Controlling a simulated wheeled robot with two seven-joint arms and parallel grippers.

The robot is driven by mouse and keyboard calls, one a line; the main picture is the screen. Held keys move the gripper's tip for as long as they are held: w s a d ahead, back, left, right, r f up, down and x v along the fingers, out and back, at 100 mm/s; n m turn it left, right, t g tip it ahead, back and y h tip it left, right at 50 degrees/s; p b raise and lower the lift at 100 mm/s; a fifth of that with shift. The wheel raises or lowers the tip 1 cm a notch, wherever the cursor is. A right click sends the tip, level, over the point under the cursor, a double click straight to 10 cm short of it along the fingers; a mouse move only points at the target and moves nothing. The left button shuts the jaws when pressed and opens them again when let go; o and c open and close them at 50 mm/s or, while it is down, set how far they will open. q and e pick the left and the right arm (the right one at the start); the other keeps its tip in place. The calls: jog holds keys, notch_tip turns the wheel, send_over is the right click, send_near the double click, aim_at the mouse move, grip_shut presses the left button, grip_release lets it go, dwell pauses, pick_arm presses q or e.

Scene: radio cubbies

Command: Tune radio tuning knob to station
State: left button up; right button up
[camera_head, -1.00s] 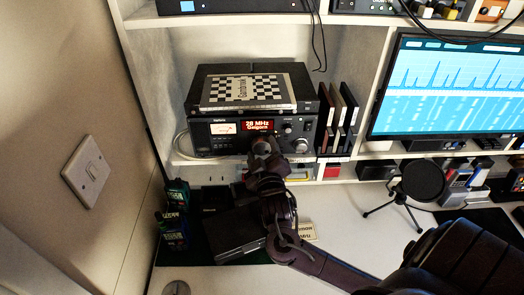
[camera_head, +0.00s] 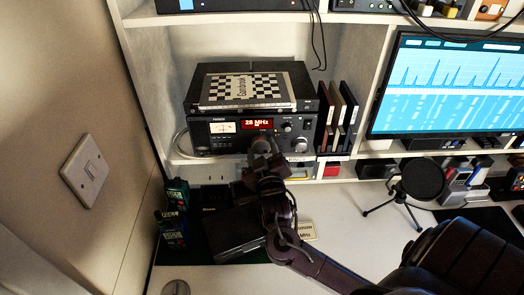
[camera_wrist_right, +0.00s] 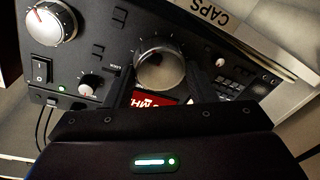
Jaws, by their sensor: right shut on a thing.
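The black radio (camera_head: 202,140) stands in a shelf cubby, with a white meter and a red display (camera_head: 257,124) reading "28 MHz"; its second line is too small to read. My right gripper (camera_head: 262,150) reaches the lower middle of its front panel and hides the knob there. In the right wrist view, upside down, the large silver tuning knob (camera_wrist_right: 160,68) lies between the two dark fingers of the gripper (camera_wrist_right: 162,84), which are shut on it. Part of the red display (camera_wrist_right: 150,98) shows beside it. My left gripper is not in view.
A checkered book (camera_head: 240,104) lies on a black box above the radio. Thin books (camera_head: 336,118) stand to its right, beside a monitor (camera_head: 445,85).

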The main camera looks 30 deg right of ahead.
jog(key=m, duration=0.3)
jog(key=shift+f+m+h+b, duration=0.15)
jog(key=shift+m+h+b, duration=0.15)
jog(key=shift+m+t+b, duration=0.3)
jog(key=shift+m+b, duration=0.05)
jog(key=shift+m, duration=1.45)
jog(key=o, duration=0.7)
